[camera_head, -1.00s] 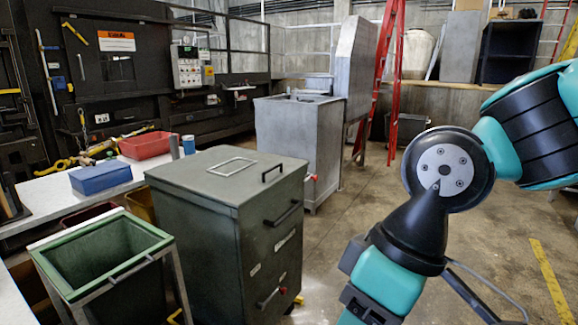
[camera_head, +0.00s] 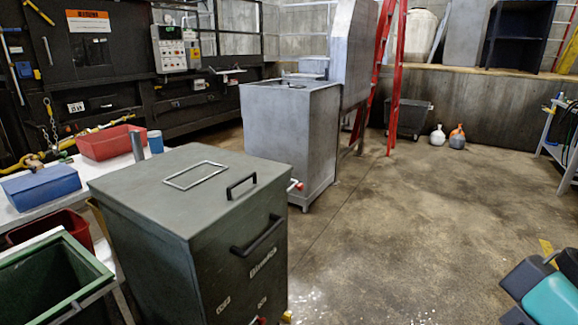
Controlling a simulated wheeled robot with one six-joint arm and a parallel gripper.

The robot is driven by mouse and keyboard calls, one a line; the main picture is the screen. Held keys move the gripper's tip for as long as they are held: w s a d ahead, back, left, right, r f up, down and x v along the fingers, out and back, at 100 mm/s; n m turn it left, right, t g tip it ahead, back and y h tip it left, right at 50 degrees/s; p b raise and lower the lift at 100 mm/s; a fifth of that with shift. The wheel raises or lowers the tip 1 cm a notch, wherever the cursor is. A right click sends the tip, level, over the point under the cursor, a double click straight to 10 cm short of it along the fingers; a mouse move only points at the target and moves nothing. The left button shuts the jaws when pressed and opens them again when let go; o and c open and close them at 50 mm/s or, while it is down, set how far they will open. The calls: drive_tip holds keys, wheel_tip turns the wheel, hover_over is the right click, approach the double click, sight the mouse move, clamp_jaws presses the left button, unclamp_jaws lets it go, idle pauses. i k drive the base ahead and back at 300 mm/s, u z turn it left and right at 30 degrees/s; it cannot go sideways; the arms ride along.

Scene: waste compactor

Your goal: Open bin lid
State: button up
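A dark green-grey bin (camera_head: 190,265) stands in the left foreground of the head view. Its flat lid (camera_head: 185,205) lies shut on top. The lid has a pale rectangular frame (camera_head: 196,175) and a small black handle (camera_head: 242,185) near its right edge. A larger black bar handle (camera_head: 257,237) sits on the bin's right-hand side, just below the lid. Teal and black parts of my arm show at the lower right corner, well apart from the bin. My gripper's fingers are not in view.
An open green bin (camera_head: 100,282) and a white table with a red tray (camera_head: 108,144) and a blue box (camera_head: 42,187) stand left. A grey metal cabinet (camera_head: 290,145) stands behind the bin, beside a red ladder (camera_head: 397,80). The concrete floor (camera_head: 430,220) to the right is clear.

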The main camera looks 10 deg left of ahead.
sight(185, 190)
drive_tip(key=u, duration=0.35)
drive_tip(key=i, duration=0.85)
drive_tip(key=u, duration=0.8)
